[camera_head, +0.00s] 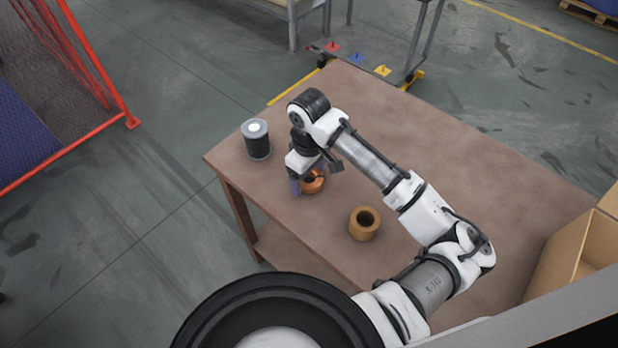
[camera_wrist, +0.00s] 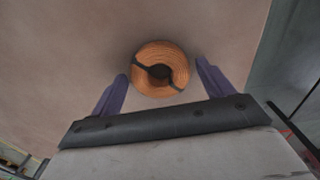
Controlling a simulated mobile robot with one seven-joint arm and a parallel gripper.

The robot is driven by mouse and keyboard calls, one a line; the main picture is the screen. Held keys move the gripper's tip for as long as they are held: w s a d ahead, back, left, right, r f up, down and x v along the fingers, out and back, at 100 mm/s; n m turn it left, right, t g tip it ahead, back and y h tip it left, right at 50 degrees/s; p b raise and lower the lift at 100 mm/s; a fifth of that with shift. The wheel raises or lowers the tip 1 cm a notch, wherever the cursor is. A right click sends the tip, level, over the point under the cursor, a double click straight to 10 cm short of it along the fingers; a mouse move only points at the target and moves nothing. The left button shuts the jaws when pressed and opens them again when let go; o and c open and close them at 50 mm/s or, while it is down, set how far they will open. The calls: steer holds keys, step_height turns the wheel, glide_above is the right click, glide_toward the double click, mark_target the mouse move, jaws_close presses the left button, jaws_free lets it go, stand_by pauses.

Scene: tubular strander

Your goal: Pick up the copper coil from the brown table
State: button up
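The copper coil (camera_head: 314,184) sits on the brown table (camera_head: 470,180), partly hidden behind my gripper in the head view. In the wrist view the copper coil (camera_wrist: 160,69) shows as a round orange ring with a dark centre and two dark bands. My gripper (camera_wrist: 162,78) is open, its two purple fingers apart, with the coil between and slightly beyond their tips. No contact between fingers and coil is visible. In the head view my gripper (camera_head: 306,185) points down at the coil near the table's left edge.
A brown ring-shaped roll (camera_head: 364,224) stands to the right of the coil. A cardboard box (camera_head: 575,255) is at the table's right end. The far middle of the table is clear.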

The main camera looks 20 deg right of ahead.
steer(key=c, duration=1)
steer(key=shift+o, duration=0.2)
steer(key=shift+r, duration=0.15)
